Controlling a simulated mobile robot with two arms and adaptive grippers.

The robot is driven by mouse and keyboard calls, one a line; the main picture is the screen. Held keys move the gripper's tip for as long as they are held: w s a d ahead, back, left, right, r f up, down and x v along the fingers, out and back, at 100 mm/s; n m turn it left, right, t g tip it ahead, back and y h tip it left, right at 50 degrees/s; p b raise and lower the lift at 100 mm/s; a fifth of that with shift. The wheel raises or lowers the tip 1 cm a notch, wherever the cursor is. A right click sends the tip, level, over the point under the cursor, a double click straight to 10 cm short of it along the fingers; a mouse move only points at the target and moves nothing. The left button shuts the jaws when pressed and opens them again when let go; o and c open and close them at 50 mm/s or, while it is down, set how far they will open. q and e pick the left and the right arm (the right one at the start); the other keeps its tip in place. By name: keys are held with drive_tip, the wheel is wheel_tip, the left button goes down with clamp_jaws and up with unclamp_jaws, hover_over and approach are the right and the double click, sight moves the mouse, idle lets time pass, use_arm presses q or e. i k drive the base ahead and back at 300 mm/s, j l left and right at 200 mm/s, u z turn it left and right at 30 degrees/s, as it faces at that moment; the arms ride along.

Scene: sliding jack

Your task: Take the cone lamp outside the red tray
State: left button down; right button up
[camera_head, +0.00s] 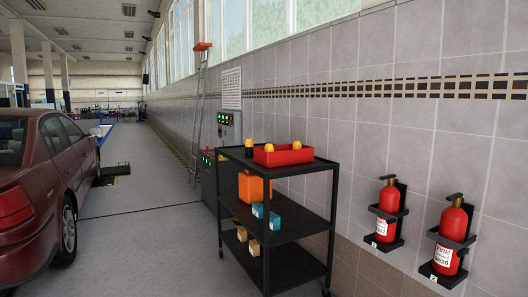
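The red tray (283,156) sits on the top shelf of a black cart (318,163). A small orange-yellow lamp (249,143) with a dark lower part stands on that shelf, outside the tray, just left of it. Two similar orange-yellow tops show at the tray: one at its left end (269,147) and one at its back right (297,145). Their lower parts are hidden by the tray wall. Neither of my grippers is in view.
An orange container (253,188) and blue boxes (268,215) are on the cart's middle shelf, small tan boxes (254,247) on the bottom. Two fire extinguishers (389,196) (453,225) hang on the right wall.

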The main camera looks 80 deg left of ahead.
sight(249, 143)
drive_tip(key=u, duration=2.7)
drive_tip(key=i+j+u, duration=0.15)
drive_tip(key=i+u, duration=0.15)
drive_tip(key=i, duration=0.35)
drive_tip(key=i+u, duration=0.2)
drive_tip(key=i, duration=1.6)
